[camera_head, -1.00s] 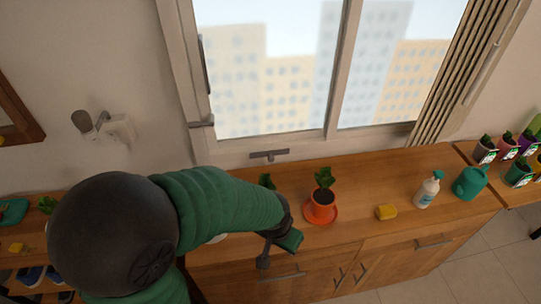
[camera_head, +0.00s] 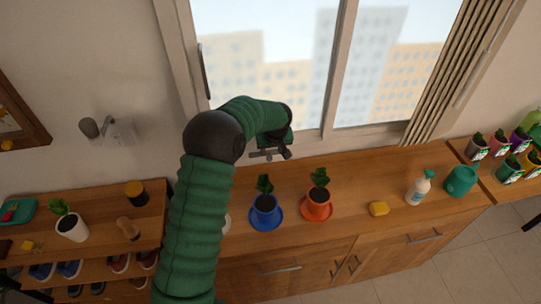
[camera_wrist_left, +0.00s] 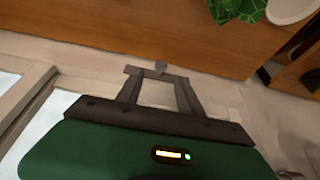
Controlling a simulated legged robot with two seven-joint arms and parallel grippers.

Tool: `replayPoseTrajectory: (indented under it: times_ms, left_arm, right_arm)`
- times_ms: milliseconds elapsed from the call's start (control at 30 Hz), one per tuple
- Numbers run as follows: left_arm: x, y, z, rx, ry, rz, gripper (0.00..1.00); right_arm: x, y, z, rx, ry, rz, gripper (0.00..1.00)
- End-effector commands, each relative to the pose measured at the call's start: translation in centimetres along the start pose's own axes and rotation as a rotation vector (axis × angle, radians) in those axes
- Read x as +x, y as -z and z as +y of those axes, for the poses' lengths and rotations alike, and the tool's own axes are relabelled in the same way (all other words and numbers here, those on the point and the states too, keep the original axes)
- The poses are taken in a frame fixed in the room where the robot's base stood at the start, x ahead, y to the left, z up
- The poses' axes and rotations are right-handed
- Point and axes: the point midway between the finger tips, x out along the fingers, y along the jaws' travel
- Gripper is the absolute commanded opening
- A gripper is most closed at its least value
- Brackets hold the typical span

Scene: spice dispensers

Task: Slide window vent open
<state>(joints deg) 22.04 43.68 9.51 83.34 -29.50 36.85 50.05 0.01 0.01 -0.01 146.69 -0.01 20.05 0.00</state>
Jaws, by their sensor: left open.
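The window (camera_head: 275,75) fills the top middle of the head view, with a pale frame. The window vent (camera_head: 262,154) is a small grey bar with a knob under the sill. In the left wrist view the vent's bar and knob (camera_wrist_left: 160,67) show at my fingertips. My left gripper (camera_head: 283,150) is at the vent, partly covering its right part. In the wrist view the left gripper (camera_wrist_left: 158,84) is open, its two fingers apart with the knob in line with the gap. I cannot tell whether they touch it. My right gripper is not seen.
Below the window, a wooden cabinet top (camera_head: 345,200) holds a blue-potted plant (camera_head: 265,205), an orange-potted plant (camera_head: 317,195), a yellow sponge (camera_head: 379,208), a spray bottle (camera_head: 418,188) and a green watering can (camera_head: 461,181). A shelf (camera_head: 105,225) stands at left.

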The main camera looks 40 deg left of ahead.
Motion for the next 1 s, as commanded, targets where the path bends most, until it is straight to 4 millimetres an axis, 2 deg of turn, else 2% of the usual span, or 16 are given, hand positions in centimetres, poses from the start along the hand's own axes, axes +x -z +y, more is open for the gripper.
replayPoseTrajectory:
  times_ms: [100,300,433,667,1000]
  left_arm:
    - [2.9,0.0,-0.1,-0.001,0.001,-0.003,0.44]
    - [6.5,0.0,0.0,-0.001,-0.001,-0.001,0.44]
    - [7.3,0.0,0.0,0.001,-0.002,0.002,0.44]
    - [7.4,0.0,0.1,0.001,-0.002,0.002,0.44]
    - [7.4,0.0,0.0,0.001,-0.002,0.002,0.00]
  right_arm:
    - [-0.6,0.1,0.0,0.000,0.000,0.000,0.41]
    - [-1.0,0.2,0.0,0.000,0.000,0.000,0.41]
    - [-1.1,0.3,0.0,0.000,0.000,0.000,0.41]
    - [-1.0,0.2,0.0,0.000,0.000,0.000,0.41]
    - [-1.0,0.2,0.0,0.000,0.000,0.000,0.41]
